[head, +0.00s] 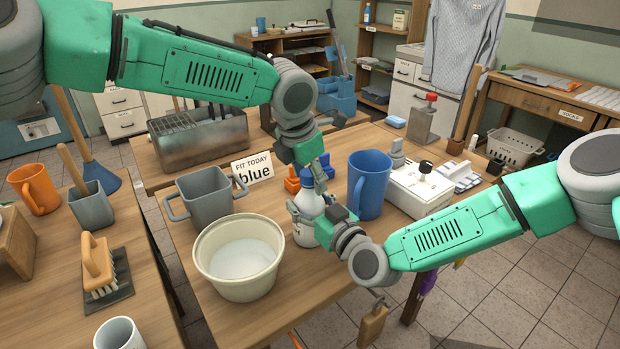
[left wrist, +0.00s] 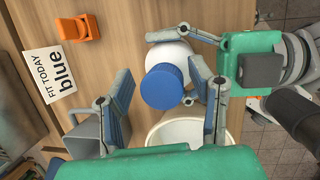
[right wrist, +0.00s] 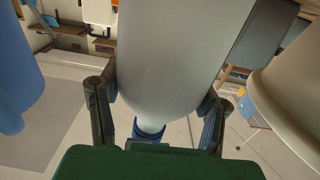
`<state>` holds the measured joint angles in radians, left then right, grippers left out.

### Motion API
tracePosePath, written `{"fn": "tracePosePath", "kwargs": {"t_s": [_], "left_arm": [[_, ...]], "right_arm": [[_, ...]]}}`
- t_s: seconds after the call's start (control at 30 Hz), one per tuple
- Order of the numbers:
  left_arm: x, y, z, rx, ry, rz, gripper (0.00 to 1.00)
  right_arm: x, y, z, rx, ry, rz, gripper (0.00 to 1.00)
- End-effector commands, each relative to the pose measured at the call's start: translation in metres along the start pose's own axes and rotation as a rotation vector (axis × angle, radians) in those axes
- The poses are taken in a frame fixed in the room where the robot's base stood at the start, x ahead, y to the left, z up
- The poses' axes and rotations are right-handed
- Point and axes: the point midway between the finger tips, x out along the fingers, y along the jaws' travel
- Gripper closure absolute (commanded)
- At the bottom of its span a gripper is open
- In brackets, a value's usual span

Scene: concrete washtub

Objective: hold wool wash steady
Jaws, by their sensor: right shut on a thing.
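The wool wash is a white bottle (head: 304,232) with a blue cap, standing on the table beside the cream bowl. The left wrist view shows its blue cap (left wrist: 162,88) from above, and the right wrist view shows its pale body (right wrist: 180,50). My right gripper (head: 318,214) is shut on the bottle's body, with one finger on each side in the right wrist view (right wrist: 155,105). My left gripper (head: 312,170) is over the bottle's top. In the left wrist view its fingers (left wrist: 163,98) are spread apart around the cap, with gaps visible.
The cream bowl (head: 213,274) with white contents stands left of the bottle. A blue mug (head: 368,187) stands right, and a grey two-handled tub (head: 205,195) behind left. A white box (head: 420,194) is farther right.

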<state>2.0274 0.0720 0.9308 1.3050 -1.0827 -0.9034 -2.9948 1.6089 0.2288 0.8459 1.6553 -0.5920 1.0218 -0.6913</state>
Motion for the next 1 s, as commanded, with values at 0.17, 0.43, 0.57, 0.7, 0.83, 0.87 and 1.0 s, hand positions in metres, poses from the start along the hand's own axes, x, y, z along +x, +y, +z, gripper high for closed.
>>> {"fn": "tracePosePath", "kwargs": {"t_s": [0.17, 0.43, 0.57, 0.7, 0.83, 0.87, 1.0], "left_arm": [[0.0, -0.001, -0.001, 0.0, 0.002, -0.002, 0.52], [-0.025, 0.002, 0.007, -0.001, 0.001, -0.002, 0.52], [-0.038, 0.003, 0.011, 0.0, 0.002, -0.003, 0.52], [-0.043, 0.003, 0.012, 0.001, 0.005, -0.002, 0.52], [-0.043, 0.003, 0.012, 0.001, 0.004, -0.002, 0.52], [-0.043, 0.003, 0.012, 0.001, 0.004, -0.002, 0.52], [-0.043, 0.004, 0.012, -0.018, 0.006, -0.002, 0.54]], "right_arm": [[0.001, 0.003, -0.002, -0.001, 0.004, 0.005, 1.0], [0.001, 0.004, -0.002, -0.001, 0.004, 0.008, 1.0], [0.001, 0.004, -0.002, -0.001, 0.004, 0.008, 1.0], [0.001, 0.004, -0.002, -0.001, 0.004, 0.008, 1.0], [0.001, 0.004, -0.002, -0.001, 0.004, 0.009, 1.0], [0.001, 0.004, -0.002, -0.001, 0.004, 0.009, 1.0], [0.001, 0.004, -0.002, -0.001, 0.004, 0.009, 1.0]]}}
